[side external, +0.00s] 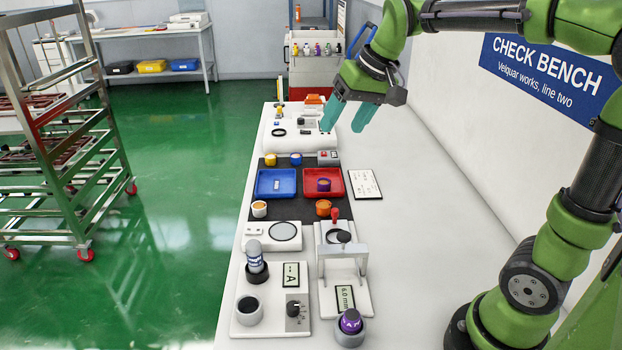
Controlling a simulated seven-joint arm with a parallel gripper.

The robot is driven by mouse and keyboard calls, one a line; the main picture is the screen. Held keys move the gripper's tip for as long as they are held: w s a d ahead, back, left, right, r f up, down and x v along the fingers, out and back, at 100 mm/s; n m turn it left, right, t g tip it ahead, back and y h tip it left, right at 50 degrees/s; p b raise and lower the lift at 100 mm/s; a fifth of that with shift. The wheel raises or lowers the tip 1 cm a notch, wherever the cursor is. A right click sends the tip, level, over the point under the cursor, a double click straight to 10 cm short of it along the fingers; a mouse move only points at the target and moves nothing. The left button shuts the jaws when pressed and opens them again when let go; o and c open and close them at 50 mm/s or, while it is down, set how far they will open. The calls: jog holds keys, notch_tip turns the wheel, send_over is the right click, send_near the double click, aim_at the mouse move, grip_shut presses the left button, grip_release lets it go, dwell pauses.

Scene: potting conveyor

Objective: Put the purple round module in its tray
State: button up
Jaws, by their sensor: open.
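A short purple round module (324,185) sits inside the red tray (337,193) on the black mat. A blue tray (262,192) stands to its left with a small pale label or piece in it. A rounder purple piece (351,318) stands in a grey cup at the near end of the bench; I cannot tell whether it is a module too. My gripper (344,128) has two teal fingers spread apart with nothing between them. It hangs above the bench, beyond the trays and a little to their right, clear of the purple module.
Yellow, blue, white-and-orange and orange round pieces (323,207) stand around the trays. A white card (364,184) lies right of the red tray. Nearer are a press-like fixture (343,262) and a grey bottle (255,257). The bench's right side is clear.

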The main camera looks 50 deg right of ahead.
jog(key=s+a+f+t, duration=0.1)
jog(key=s+a+f, duration=0.2)
jog(key=s, duration=0.4)
jog(key=s+a+f+t, duration=0.1)
jog(key=s+a+f, duration=0.1)
jog(key=s, duration=0.5)
jog(key=shift+a+f+y, duration=0.4)
jog(key=shift+a, duration=0.1)
